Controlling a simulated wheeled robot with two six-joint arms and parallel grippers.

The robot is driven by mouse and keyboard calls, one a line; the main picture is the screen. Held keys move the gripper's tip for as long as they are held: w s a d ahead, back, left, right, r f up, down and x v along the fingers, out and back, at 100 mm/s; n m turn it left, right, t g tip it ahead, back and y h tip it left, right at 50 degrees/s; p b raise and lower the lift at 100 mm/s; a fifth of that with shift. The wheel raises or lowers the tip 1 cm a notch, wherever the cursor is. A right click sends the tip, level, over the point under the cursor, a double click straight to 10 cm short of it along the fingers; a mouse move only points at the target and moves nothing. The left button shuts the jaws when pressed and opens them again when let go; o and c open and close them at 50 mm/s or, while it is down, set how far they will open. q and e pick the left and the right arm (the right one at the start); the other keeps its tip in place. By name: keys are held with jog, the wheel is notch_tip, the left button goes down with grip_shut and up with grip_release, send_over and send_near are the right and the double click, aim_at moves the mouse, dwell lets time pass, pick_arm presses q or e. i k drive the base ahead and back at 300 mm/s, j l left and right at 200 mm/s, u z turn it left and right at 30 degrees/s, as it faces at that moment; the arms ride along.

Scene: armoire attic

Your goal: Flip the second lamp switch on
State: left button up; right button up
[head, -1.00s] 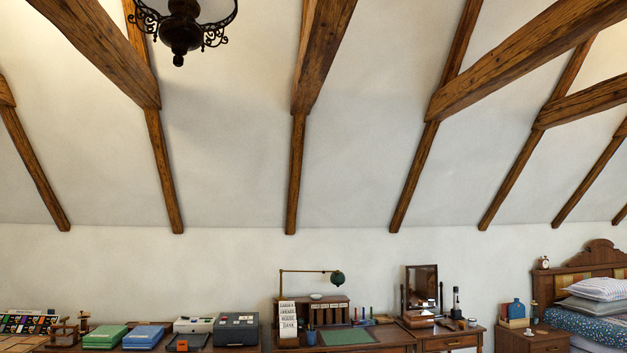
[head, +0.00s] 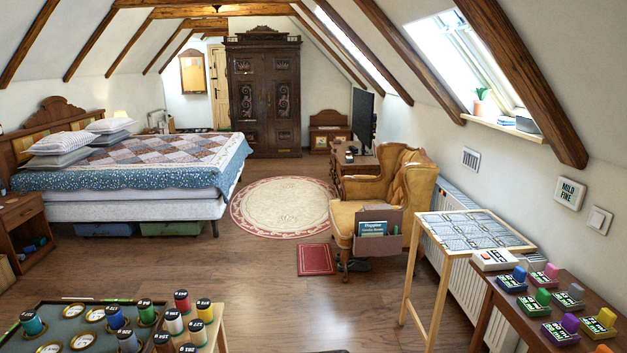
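A white square wall switch (head: 599,220) is on the right wall, near the right edge of the head view. I cannot tell its position, on or off, or which lamp it belongs to. A pale glowing shape, perhaps a lamp (head: 120,116), shows behind the bed's far side; it is too small to be sure. Neither of my grippers is in view.
A yellow armchair (head: 345,222), a round rug (head: 285,207) and a bed (head: 120,205) lie beyond. The middle floor (head: 270,290) is clear.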

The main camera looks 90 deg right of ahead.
aim_at(598, 218)
jog(key=z, duration=4.35)
jog(key=i+j+z, duration=0.35)
jog(key=i, duration=0.35)
jog(key=i+j+z, duration=0.4)
jog(key=i+j, duration=0.15)
jog(key=i, duration=0.15)
jog(key=i+j+z, duration=0.35)
jog(key=i+j, duration=0.2)
jog(key=j, duration=0.2)
